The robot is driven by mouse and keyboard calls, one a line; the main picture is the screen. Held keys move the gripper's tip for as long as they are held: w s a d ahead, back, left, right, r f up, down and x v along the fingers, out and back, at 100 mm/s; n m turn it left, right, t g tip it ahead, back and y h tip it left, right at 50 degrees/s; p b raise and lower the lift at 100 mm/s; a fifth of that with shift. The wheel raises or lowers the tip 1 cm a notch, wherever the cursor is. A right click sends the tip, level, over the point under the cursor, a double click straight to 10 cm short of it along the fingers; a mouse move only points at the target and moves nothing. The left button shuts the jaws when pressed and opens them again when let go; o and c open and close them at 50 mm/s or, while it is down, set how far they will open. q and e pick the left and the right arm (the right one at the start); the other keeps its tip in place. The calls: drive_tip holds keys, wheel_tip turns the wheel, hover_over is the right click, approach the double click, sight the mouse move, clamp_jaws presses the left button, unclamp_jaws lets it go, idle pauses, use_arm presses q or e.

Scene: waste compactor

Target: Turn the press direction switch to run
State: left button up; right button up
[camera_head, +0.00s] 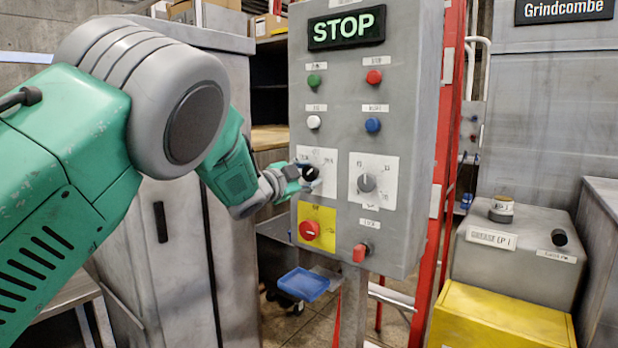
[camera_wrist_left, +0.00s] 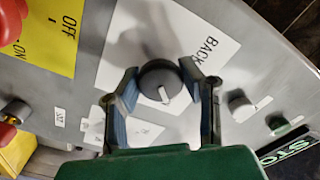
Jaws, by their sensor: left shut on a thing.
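The press direction switch is a dark round knob (camera_head: 311,174) on a white label plate at the left of the grey control panel (camera_head: 345,215). My left gripper (camera_head: 303,173) reaches it from the left and is shut on the knob. In the left wrist view the knob (camera_wrist_left: 155,76) sits between the two fingers, with its white pointer mark slanting down toward the green palm. The word BACK shows on the plate beside it; the other label words are too small or hidden to read. My right gripper is not in view.
A second knob (camera_head: 367,182) sits just right of the switch. A red knob on a yellow plate (camera_head: 318,222) is below it, with a red lever switch (camera_head: 360,252) lower right. Several push buttons and a lit STOP sign (camera_head: 346,27) are above. A grey cabinet (camera_head: 170,250) stands left.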

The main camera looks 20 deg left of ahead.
use_arm(q)
drive_tip(key=shift+f, duration=0.4)
idle(0.5)
drive_tip(key=o, duration=1.2)
drive_tip(key=shift+s, duration=0.1)
drive_tip(key=shift+r, duration=0.2)
drive_tip(key=shift+r, duration=0.1)
drive_tip(key=v, duration=1.2)
